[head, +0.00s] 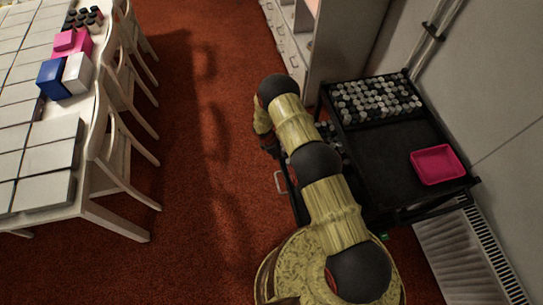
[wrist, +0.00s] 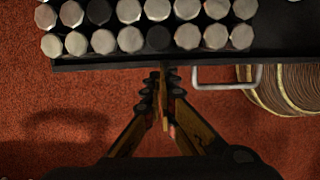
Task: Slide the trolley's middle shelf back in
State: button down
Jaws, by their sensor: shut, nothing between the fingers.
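The black trolley (head: 395,150) stands at the right against the wall. Its middle shelf (wrist: 110,65) sticks out toward the left, below the top shelf; my arm hides much of it in the head view. Rows of capped bottles (wrist: 150,38) stand on it. Its pale handle (wrist: 225,80) is on the front edge, also visible in the head view (head: 280,182). My gripper (wrist: 162,76) is shut and empty, its fingertips at the shelf's front edge, left of the handle. I cannot tell whether they touch it. In the head view the fingers are mostly hidden.
The trolley's top shelf holds bottles (head: 375,98) and a pink tray (head: 437,165). A radiator (head: 460,255) and wall are at the right, a cabinet (head: 318,40) behind. A white table (head: 90,205) with chairs (head: 120,160) is at the left. Red carpet between is clear.

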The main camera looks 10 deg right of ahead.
jog(key=shift+d, duration=0.3)
jog(key=d+b, duration=0.3)
jog(key=d, duration=1.6)
jog(key=shift+d, duration=0.35)
